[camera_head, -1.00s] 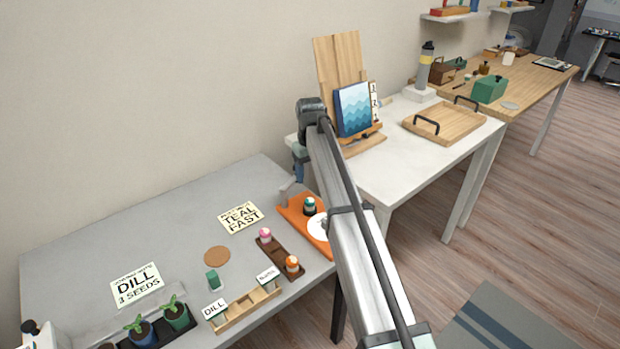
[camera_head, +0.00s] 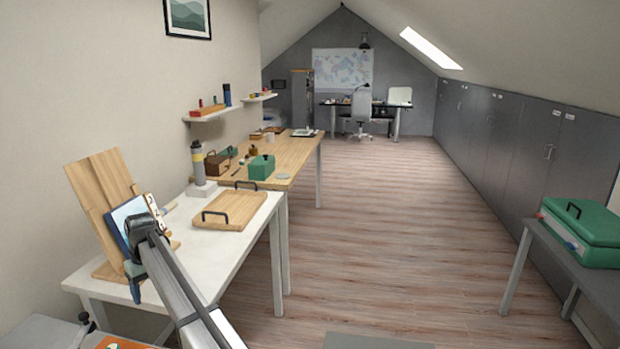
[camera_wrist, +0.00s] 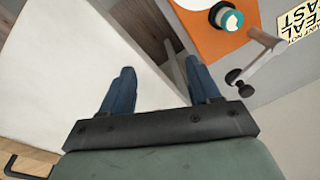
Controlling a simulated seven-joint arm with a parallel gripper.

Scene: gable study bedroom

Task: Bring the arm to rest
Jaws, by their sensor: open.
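My gripper (camera_wrist: 160,88) is open in the wrist view, its two blue fingers apart with nothing between them. Below it show the gap between two tables and a strip of wood floor. The white table (camera_wrist: 75,75) lies to the left and the grey table (camera_wrist: 290,125) to the right. In the head view my arm reaches up from the bottom edge, its end in front of the white table (camera_head: 237,252) near the wooden easel (camera_head: 95,205). The fingers are mostly hidden there.
An orange board (camera_wrist: 212,40) with a small jar (camera_wrist: 226,15) lies near the right finger, beside a grey T-shaped thing (camera_wrist: 255,62). A wooden tray (camera_head: 232,213) and a grey bottle (camera_head: 198,165) stand on the white table. The floor (camera_head: 390,230) is open to the right.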

